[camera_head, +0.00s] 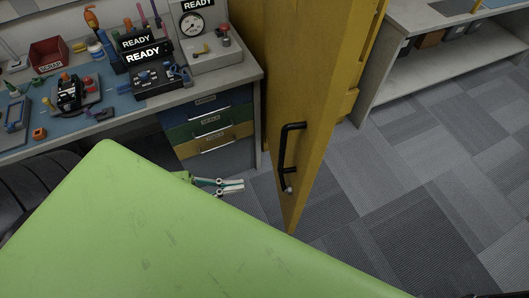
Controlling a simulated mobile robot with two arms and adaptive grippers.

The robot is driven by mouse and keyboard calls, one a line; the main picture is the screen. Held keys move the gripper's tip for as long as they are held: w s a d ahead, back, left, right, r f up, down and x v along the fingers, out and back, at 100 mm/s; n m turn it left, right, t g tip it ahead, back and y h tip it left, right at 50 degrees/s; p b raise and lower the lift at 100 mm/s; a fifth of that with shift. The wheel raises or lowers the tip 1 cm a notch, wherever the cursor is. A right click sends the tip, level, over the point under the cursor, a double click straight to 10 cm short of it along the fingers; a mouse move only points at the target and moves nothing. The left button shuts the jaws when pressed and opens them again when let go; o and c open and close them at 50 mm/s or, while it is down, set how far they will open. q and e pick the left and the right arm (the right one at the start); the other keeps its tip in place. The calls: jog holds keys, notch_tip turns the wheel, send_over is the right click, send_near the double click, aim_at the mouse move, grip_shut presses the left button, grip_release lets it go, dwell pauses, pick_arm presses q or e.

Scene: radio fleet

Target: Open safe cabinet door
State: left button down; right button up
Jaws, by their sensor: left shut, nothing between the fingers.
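The yellow safe cabinet door (318,95) stands in the upper middle, with its lower corner reaching toward me over the carpet. It appears swung out from the yellow cabinet body (354,88), which shows partly behind it. A black bar handle (284,158) is on the door's face, low down. My left gripper (238,186) is left of the handle, apart from the door, with its slim fingers pointing right toward it. It is shut and empty. My right gripper is not in view. The cabinet's inside is mostly hidden.
A workbench (240,75) with radios, tools and a red bin (48,55) stands at left, with coloured drawers (212,122) below. A grey shelf unit (430,70) is at the upper right. Carpet right of the door is clear.

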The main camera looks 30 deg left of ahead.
pick_arm(q)
jog(key=p, duration=0.2)
send_near(300, 175)
jog(key=p+x, duration=0.2)
jog(key=x, duration=0.3)
jog(key=shift+w+d, duration=0.2)
jog(key=shift+d, duration=0.05)
jog(key=shift+w+d, duration=0.25)
jog(key=shift+d, duration=0.05)
jog(key=shift+w+d+f, duration=0.1)
jog(key=shift+d, duration=0.1)
jog(key=w+d+n+t+y, duration=0.2)
jog(key=w+d, duration=0.9)
jog(key=d, duration=0.2)
jog(key=shift+w+t+y, duration=0.2)
jog(key=shift+t+y, duration=0.2)
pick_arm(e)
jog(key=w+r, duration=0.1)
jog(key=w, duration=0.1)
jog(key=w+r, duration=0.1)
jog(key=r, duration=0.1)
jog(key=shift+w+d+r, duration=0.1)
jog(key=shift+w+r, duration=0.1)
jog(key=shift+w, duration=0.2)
